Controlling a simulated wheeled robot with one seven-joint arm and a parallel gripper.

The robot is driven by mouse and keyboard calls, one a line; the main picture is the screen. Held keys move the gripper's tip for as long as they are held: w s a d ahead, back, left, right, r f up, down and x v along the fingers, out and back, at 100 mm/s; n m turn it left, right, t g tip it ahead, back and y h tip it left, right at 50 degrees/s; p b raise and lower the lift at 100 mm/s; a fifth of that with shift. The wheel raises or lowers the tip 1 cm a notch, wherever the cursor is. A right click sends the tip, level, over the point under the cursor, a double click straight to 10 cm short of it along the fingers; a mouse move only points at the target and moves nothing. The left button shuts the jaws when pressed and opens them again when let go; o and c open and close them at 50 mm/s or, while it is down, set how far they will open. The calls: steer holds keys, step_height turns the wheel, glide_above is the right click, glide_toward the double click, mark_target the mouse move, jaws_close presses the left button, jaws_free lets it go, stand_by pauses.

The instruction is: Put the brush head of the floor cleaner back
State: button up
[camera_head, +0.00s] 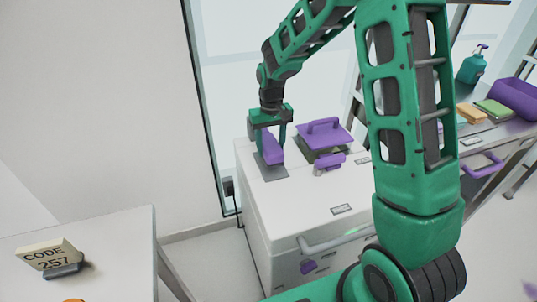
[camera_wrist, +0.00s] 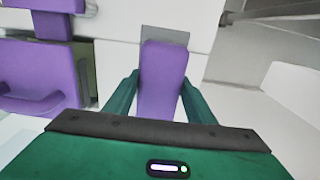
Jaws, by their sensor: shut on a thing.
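My gripper (camera_head: 270,142) is over the left part of a white cabinet-like unit (camera_head: 330,205), shut on a purple block (camera_head: 272,153). The block's lower end is at or just above a dark grey patch (camera_head: 268,168) on the unit's top; I cannot tell whether they touch. I cannot tell for sure that this block is the brush head. No other clear brush head shows.
A purple lid with a handle (camera_head: 323,134) sits tilted over an opening right of my gripper, with a purple latch (camera_head: 329,163) before it. A side table (camera_head: 480,127) holds a purple bin, sponges and a teal bottle. A table (camera_head: 110,235) at left bears a CODE 257 sign (camera_head: 48,254).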

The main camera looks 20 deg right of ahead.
mark_target(271, 144)
steer(key=shift+f, duration=1.6)
steer(key=o, duration=0.9)
steer(key=shift+f, duration=0.1)
steer(key=shift+o, duration=0.2)
step_height(271, 144, up, 12)
steer(key=shift+f, duration=0.2)
steer(key=shift+r, duration=0.3)
